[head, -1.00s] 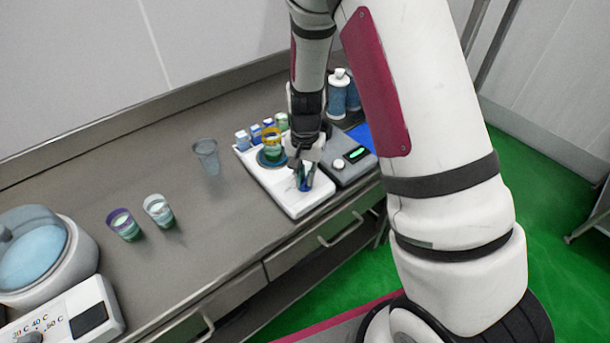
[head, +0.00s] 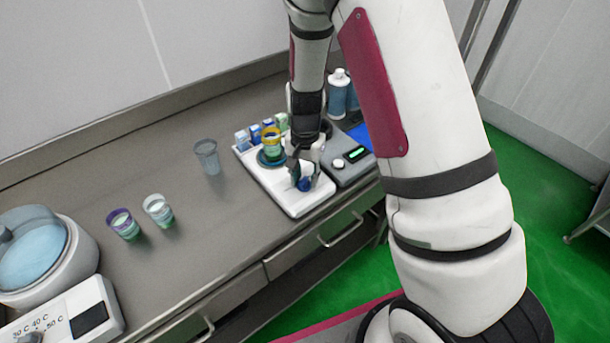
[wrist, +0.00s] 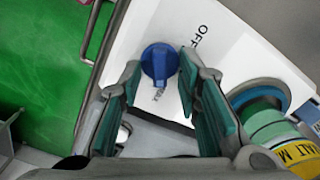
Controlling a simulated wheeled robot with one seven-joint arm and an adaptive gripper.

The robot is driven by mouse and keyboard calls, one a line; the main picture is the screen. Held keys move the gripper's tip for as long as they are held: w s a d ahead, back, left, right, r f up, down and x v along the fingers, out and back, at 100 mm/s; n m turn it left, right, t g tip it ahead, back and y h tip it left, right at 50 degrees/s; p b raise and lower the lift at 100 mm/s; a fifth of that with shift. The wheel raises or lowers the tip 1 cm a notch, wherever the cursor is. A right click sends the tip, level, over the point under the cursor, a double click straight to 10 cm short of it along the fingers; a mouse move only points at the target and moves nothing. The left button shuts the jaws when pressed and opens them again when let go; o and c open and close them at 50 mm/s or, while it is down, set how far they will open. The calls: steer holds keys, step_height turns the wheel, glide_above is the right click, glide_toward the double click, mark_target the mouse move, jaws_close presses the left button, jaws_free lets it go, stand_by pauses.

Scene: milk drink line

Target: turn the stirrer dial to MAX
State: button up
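The stirrer dial (wrist: 160,62) is a blue knob on the white stirrer (wrist: 228,42), and it also shows in the head view (head: 305,184). In the wrist view the word OFF is printed to its upper right, and a small partly legible MAX mark lies just below it. The knob's raised ridge runs roughly up and down in that view, with its lower end towards the MAX mark. My gripper (wrist: 160,76) is open, with a green-padded finger on each side of the dial and gaps between. It shows over the stirrer in the head view (head: 304,177).
A yellow-banded cup (head: 271,145) stands on the stirrer's round plate, close to my gripper. A grey device (head: 345,172) with a lit display adjoins on the right. Small boxes and bottles stand behind. A clear cup (head: 207,157) stands left, with bare counter around it.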

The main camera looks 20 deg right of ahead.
step_height(320, 180, up, 12)
stand_by(0.6)
stand_by(0.4)
step_height(320, 180, up, 8)
steer(key=n+t, duration=0.1)
steer(key=n, duration=0.1)
glide_above(305, 179)
steer(key=s, duration=0.4)
steer(key=s+r+n+t, duration=0.2)
steer(key=s+r, duration=0.4)
steer(key=s, duration=0.3)
steer(key=s+r+n+t, duration=0.2)
steer(key=s+r+n, duration=0.2)
steer(key=s+r, duration=0.3)
steer(key=shift+s+n+t, duration=0.3)
steer(key=shift+s, duration=0.95)
